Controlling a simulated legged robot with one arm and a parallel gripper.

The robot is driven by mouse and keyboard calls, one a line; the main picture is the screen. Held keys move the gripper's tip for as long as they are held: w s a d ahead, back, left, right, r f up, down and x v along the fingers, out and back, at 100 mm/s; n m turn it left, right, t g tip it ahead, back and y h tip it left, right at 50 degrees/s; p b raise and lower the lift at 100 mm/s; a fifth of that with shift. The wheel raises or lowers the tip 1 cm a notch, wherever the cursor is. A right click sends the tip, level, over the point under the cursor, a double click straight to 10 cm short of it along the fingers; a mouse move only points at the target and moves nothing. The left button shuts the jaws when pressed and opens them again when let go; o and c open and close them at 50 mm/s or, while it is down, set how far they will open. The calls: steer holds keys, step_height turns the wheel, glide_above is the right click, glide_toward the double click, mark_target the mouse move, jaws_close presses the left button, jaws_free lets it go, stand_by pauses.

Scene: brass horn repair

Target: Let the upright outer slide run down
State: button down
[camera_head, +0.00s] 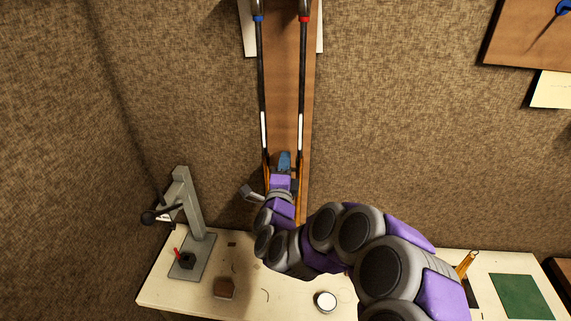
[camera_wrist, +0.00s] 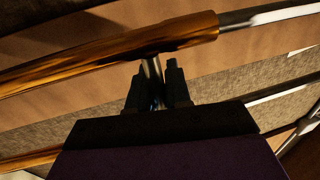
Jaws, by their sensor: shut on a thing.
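The brass outer slide (camera_head: 299,188) stands upright low on the wooden board, partly hidden by my arm. Two dark inner tubes (camera_head: 260,75) hang above it, with white lower stretches, and seem to meet the tops of its legs. In the wrist view a brass leg (camera_wrist: 110,52) crosses the top, with a bright inner tube (camera_wrist: 270,16) leaving its end. My gripper (camera_wrist: 160,88) is shut on the slide's thin silver cross brace (camera_wrist: 151,68), just beside that leg. Another brass leg (camera_wrist: 30,161) shows at lower left.
The wooden board (camera_head: 283,60) is against the brown wall. A bench (camera_head: 160,285) below carries a grey lever press (camera_head: 188,215), a brown block (camera_head: 224,288), a round white-topped tin (camera_head: 325,301) and a green mat (camera_head: 520,296). My arm covers much of the bench's middle.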

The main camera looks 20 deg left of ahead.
steer(key=shift+s+a, duration=0.1)
steer(key=shift+a, duration=0.1)
step_height(320, 180, up, 28)
steer(key=p, duration=0.7)
steer(key=shift+r+p, duration=0.25)
steer(key=shift+p, duration=0.05)
steer(key=c, duration=1.4)
jaws_free()
steer(key=shift+f, duration=0.1)
steer(key=shift+o, duration=1.3)
steer(key=shift+a, duration=0.45)
steer(key=shift+d, duration=0.1)
steer(key=b+v, duration=0.2)
steer(key=v, duration=1.5)
steer(key=shift+f, duration=0.35)
